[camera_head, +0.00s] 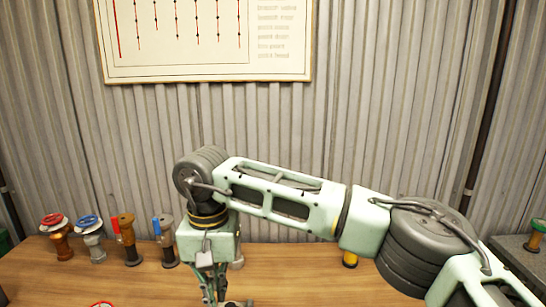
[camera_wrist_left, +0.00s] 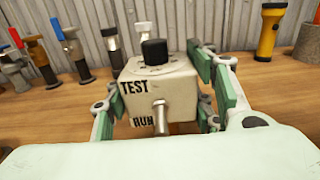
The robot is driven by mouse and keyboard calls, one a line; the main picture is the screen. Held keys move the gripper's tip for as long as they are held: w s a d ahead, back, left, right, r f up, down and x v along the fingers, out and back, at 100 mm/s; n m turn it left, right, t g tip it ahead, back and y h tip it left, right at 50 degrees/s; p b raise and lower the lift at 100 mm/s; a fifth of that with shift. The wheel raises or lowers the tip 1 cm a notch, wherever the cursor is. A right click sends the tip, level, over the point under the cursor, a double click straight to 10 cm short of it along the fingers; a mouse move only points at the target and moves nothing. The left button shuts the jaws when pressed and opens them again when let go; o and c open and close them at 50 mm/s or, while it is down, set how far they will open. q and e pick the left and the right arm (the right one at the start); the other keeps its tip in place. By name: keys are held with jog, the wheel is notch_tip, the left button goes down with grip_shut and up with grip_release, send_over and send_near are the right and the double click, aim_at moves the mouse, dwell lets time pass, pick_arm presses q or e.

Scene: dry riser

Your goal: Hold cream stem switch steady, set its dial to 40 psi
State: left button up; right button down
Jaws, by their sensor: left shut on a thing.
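The cream stem switch (camera_wrist_left: 160,90) fills the middle of the left wrist view. It is a cream box marked TEST and RUN, with a round black dial knob (camera_wrist_left: 154,52) on top and a metal stem at the front. The dial's scale is too small to read. My left gripper (camera_wrist_left: 163,98) is shut on it, with green-padded fingers on its left and right sides.
Several valves and fittings stand at the left of the wooden bench (camera_head: 290,265), including a red-wheeled valve (camera_head: 57,235) and a blue-wheeled valve (camera_head: 91,237). A yellow torch (camera_wrist_left: 268,35) stands behind, to the right. A corrugated wall with a chart (camera_head: 205,35) closes the back.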

pick_arm(q)
jog(key=o, duration=1.6)
jog(key=shift+s, duration=0.1)
